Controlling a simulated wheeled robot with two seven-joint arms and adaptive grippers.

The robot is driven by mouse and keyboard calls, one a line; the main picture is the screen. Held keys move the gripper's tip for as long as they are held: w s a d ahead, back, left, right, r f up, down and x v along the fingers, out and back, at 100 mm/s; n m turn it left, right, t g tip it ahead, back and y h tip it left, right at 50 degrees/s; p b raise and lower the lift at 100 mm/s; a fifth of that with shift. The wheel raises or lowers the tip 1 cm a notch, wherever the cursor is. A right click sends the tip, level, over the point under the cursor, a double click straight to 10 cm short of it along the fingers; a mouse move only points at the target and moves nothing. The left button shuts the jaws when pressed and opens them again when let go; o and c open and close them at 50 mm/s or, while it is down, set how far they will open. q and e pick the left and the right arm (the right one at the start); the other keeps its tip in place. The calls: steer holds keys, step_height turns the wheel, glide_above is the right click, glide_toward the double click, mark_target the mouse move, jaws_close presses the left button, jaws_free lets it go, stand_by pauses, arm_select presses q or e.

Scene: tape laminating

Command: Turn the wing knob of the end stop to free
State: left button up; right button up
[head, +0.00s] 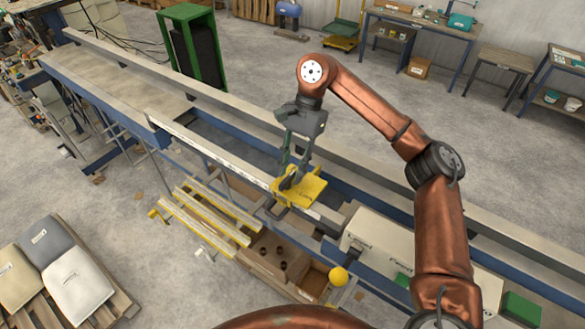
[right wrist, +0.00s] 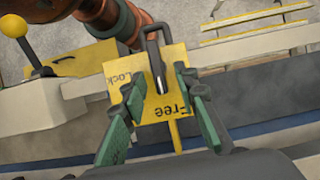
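The yellow end stop (head: 308,191) sits on the rail of the long bench in the head view, under my right gripper (head: 293,170). In the right wrist view, its yellow plate (right wrist: 150,110) carries the words "Lock" at left and "Free", upside down, nearer the wrist. A dark, loop-shaped wing knob (right wrist: 154,55) stands over the plate, its near end between the two words. My right gripper (right wrist: 158,88) is open, its green pads on either side of the plate and knob end, with visible gaps. Contact with the knob cannot be seen. My left gripper is out of view.
A yellow ball knob (head: 338,276) stands at the bench's near side; it also shows in the right wrist view (right wrist: 15,26). Cardboard boxes (head: 268,258) and yellow-edged strips (head: 205,215) lie near the bench. The bench (head: 110,72) is clear to the left.

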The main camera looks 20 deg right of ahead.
steer(key=v, duration=1.2)
stand_by(0.4)
